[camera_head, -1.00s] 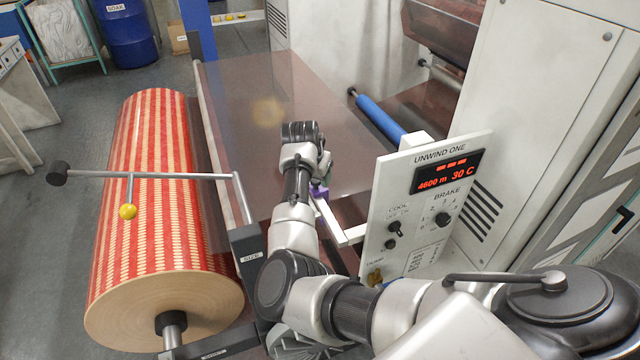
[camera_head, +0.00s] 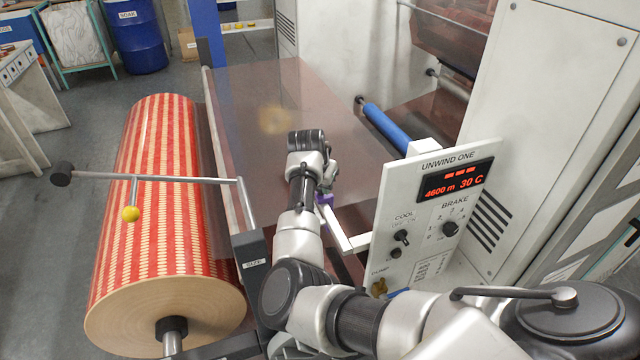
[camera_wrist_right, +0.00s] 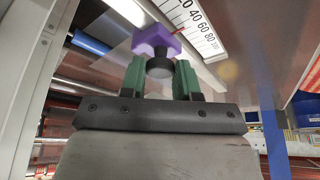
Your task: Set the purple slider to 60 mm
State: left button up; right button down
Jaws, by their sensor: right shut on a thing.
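The purple slider (camera_wrist_right: 155,39) sits on a white rail with a printed scale (camera_wrist_right: 203,30) in the right wrist view. Its dark round knob (camera_wrist_right: 160,66) is between the two green fingers of my right gripper (camera_wrist_right: 159,78), which is shut on it. A thin red pointer line shows beside the slider at the low end of the visible numbers, near the 40; the exact reading cannot be told. In the head view only a small part of the slider (camera_head: 325,199) shows beside my right gripper (camera_head: 330,172). My left gripper is not in view.
The UNWIND ONE control panel (camera_head: 411,190) with knobs and a red display stands right of the rail. A blue roller (camera_head: 386,126) is behind it. A red-and-cream patterned roll (camera_head: 160,200) and a lever with a yellow ball (camera_head: 131,214) are at the left.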

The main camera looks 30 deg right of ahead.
jog(key=shift+w+d, duration=0.15)
jog(key=shift+w, duration=0.45)
jog(key=shift+w+d, duration=0.15)
jog(key=shift+w, duration=0.45)
jog(key=c, duration=0.8)
grip_release()
jog(key=b+v, duration=0.1)
jog(key=v, duration=0.9)
jog(key=shift+s+a+r, duration=0.1)
jog(key=shift+a+r, duration=0.05)
jog(key=shift+r, duration=0.2)
